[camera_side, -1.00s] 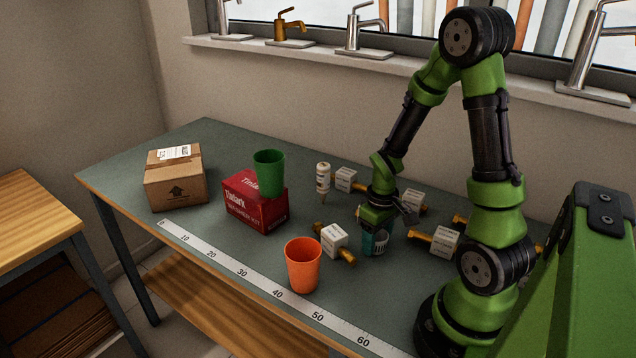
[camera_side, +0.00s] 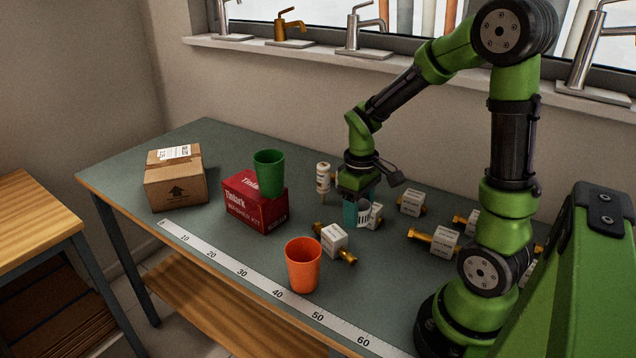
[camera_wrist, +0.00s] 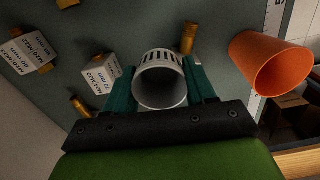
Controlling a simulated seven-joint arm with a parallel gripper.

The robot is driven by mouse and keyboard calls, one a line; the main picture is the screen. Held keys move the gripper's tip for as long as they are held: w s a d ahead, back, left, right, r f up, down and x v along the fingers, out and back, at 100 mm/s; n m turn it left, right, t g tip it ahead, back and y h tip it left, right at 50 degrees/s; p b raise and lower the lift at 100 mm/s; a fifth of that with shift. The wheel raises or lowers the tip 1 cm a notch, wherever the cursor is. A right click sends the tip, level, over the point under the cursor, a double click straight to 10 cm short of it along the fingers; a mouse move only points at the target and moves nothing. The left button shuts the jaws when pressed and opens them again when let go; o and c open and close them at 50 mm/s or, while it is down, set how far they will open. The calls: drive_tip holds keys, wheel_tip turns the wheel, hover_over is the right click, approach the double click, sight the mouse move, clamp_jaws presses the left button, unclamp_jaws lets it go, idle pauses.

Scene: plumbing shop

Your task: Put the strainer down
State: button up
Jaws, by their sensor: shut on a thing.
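The strainer (camera_wrist: 161,79) is a pale grey cup with slots around its far end. It sits between the two teal fingers of my gripper (camera_wrist: 167,84) in the wrist view, with its open mouth facing the camera. In the side view the slotted strainer (camera_side: 373,214) shows at the fingers of my gripper (camera_side: 357,213), which point down. My gripper is shut on it. It appears to be held above the bench (camera_side: 215,262), but the exact gap below it is hard to tell.
An orange cup (camera_side: 303,265) stands near the ruler strip (camera_side: 290,299). A green cup (camera_side: 269,173) sits on or behind the red box (camera_side: 254,203). A cardboard box (camera_side: 174,184) is at left.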

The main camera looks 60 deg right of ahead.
drive_tip(key=w+a+n, duration=0.2)
drive_tip(key=w+a, duration=0.7)
drive_tip(key=w, duration=0.1)
drive_tip(key=m, duration=0.1)
hover_over(262, 260)
wheel_tip(262, 260, down, 9)
drive_tip(key=shift+r, duration=0.1)
drive_tip(key=o, duration=1)
